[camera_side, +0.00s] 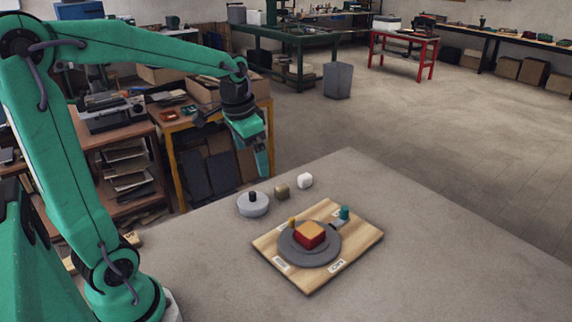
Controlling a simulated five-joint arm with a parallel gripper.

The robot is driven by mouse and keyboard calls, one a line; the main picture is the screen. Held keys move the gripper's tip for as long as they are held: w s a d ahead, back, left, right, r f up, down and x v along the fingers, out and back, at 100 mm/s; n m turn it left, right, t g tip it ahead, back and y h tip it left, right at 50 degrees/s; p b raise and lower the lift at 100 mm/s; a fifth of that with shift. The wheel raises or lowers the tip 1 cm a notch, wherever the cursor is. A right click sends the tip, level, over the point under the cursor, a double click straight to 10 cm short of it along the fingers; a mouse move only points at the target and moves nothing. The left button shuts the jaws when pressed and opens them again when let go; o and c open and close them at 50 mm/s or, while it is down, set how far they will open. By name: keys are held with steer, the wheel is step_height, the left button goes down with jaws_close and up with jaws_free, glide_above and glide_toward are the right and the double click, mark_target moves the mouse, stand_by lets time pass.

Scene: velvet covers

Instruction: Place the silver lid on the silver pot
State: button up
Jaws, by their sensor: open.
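A silver-grey lid (254,208) with a black knob lies on the grey table, left of a wooden board. On the board is a low, round, dark grey vessel (295,258), which may be the pot; a red block with an orange-yellow top (311,235) sits on or in it. I see no other pot. My gripper (264,168) points down above the table's far-left side, above and slightly right of the lid, apart from it. It is open, and I see nothing held; the gap between its fingers is hard to make out.
The wooden board (358,237) bears small labels, a teal piece (345,212) and a small yellow piece (292,222). A brownish cube (282,192) and a white cube (305,181) stand behind it. The table's right side is clear.

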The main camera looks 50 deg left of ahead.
steer(key=s+d+r+n+t, duration=0.1)
steer(key=s+d+t, duration=0.2)
steer(key=s+d, duration=0.6)
steer(key=shift+s+d+r+h, duration=0.25)
steer(key=shift+s+r+h, duration=0.05)
steer(key=shift+s, duration=1.2)
